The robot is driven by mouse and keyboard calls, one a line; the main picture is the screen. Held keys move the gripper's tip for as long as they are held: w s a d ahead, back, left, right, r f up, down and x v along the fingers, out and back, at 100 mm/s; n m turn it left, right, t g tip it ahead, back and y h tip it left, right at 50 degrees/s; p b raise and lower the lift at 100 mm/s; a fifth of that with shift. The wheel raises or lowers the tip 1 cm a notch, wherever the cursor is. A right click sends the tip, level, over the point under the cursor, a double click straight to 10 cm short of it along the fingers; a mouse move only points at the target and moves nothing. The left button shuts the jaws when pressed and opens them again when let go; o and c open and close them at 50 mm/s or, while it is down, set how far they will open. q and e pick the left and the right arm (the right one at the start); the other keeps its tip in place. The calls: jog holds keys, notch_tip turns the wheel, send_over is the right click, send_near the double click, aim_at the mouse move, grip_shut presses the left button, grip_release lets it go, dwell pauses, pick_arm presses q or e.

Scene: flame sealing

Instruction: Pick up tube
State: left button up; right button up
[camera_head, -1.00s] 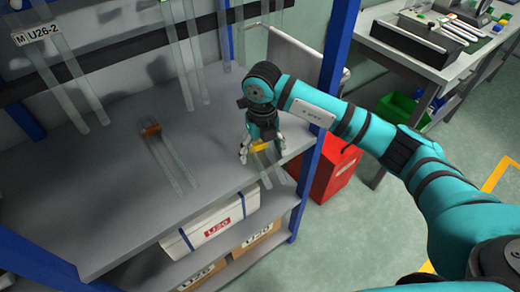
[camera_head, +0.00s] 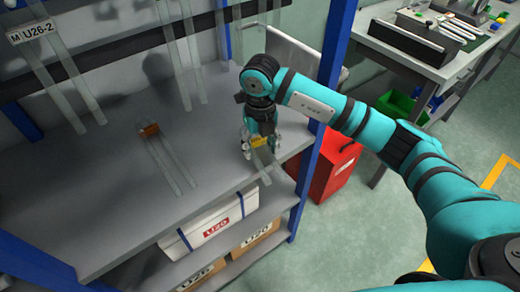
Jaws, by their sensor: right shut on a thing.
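My right gripper (camera_head: 260,150) reaches in over the right end of the grey shelf (camera_head: 120,210). It is shut on a clear, thin tube (camera_head: 264,170) with a yellow band (camera_head: 259,143). The fingers hide part of the tube, whose lower end shows below them near the shelf's front edge. I cannot tell for sure whether it clears the shelf. My left gripper is not in view.
Clear tubes hang at the back under a label (camera_head: 33,30). A blue post (camera_head: 318,140) stands just right of my gripper, with a red bin (camera_head: 333,165) beyond it. Boxes (camera_head: 210,222) fill the lower shelf. A workbench (camera_head: 410,45) stands at the upper right.

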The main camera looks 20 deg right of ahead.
notch_tip(320, 180, up, 2)
jog(key=shift+r+b, duration=0.15)
jog(key=shift+b, duration=0.2)
jog(key=s+a+b, duration=0.1)
jog(key=s+a, duration=0.3)
jog(key=s, duration=0.2)
jog(key=s+a+r+b, duration=0.1)
jog(key=s+a, duration=0.3)
jog(key=s, duration=0.3)
jog(key=shift+s+a+r, duration=0.25)
jog(key=shift+s+a, duration=0.05)
